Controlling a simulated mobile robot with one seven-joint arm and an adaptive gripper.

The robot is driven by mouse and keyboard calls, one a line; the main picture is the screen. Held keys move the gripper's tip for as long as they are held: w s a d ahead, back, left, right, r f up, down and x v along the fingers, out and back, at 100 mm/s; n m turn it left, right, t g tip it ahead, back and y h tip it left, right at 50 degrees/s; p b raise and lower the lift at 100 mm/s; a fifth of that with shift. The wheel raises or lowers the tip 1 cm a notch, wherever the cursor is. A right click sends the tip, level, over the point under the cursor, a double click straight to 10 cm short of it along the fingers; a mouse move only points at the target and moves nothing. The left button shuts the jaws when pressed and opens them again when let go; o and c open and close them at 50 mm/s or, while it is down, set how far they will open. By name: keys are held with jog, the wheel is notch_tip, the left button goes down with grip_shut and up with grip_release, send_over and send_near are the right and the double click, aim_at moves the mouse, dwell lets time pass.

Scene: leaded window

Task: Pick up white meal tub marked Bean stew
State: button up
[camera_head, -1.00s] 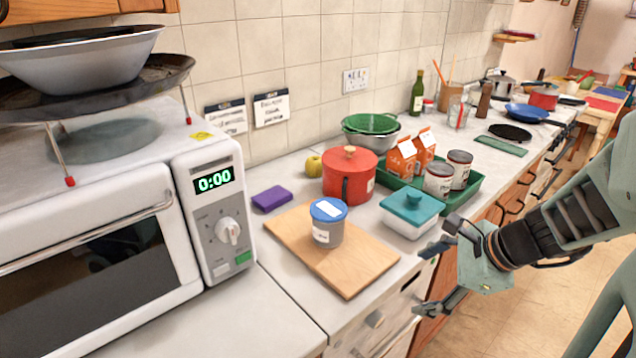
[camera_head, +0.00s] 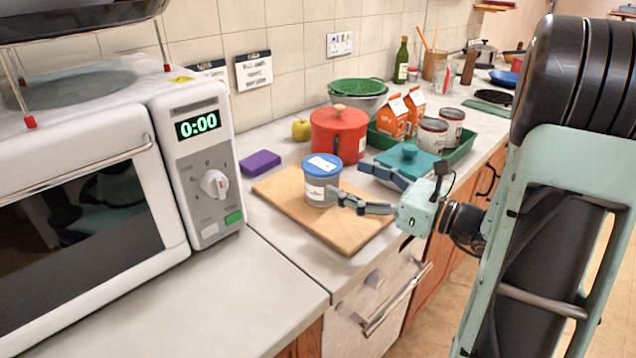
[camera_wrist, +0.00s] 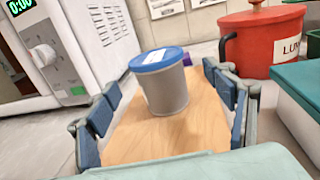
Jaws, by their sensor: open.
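A grey tub (camera_head: 320,188) with a blue lid and a white label stands upright on a wooden board (camera_head: 285,200). Its label is too small to read; no name "Bean stew" can be made out. In the wrist view the tub (camera_wrist: 167,92) stands centred between the fingertips, with a gap on each side. A pale tub (camera_head: 382,178) with a teal lid stands to the right, partly behind my gripper. My gripper (camera_head: 349,181) is open and empty, level with the board and just right of the grey tub. No contact with the tub can be seen.
A red lidded pot (camera_head: 338,135) stands behind the board. A purple sponge-like block (camera_head: 260,162) lies left of it. A green tray (camera_head: 462,150) holds cartons and cans. The microwave (camera_head: 95,185) is at left. The counter front (camera_head: 265,290) is clear.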

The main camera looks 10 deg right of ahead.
aim_at(321, 162)
jog(key=x, duration=0.7)
jog(key=shift+w+a+r, duration=0.1)
jog(key=shift+a+r, duration=0.2)
jog(key=shift+r, duration=0.1)
jog(key=shift+c, duration=0.3)
jog(key=c, duration=1.4)
jog(key=shift+c, duration=0.2)
